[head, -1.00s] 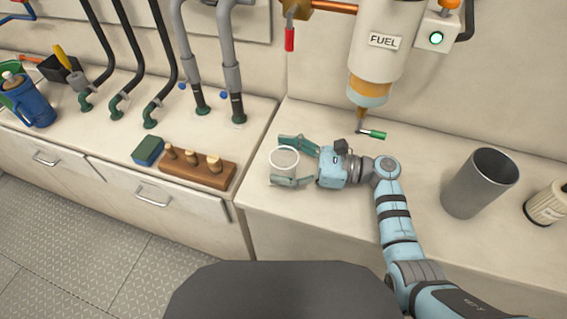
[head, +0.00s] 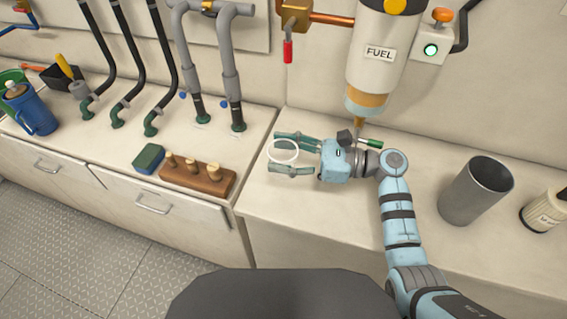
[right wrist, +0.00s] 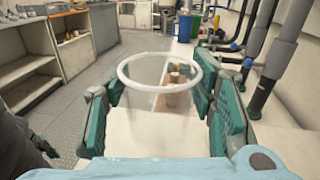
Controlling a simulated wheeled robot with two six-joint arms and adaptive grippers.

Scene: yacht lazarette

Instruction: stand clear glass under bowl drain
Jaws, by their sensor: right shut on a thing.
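The clear glass (head: 284,151) shows mainly as a white rim between the fingers of my right gripper (head: 292,155). The right gripper is shut on the glass, with a finger on each side. In the right wrist view the round rim of the glass (right wrist: 160,57) stands between the green finger pads, and the bench shows through its wall. The glass looks upright. The fuel bowl (head: 365,103) has an amber lower part with a drain below it and a green-handled tap (head: 370,142). The glass is left of the drain, not under it.
A grey metal cup (head: 476,190) and a cream canister (head: 546,208) stand to the right. A wooden block with plugs (head: 198,177), a green sponge (head: 149,157) and a blue jug (head: 32,112) are on the left counter. A red-handled lever (head: 288,50) hangs above.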

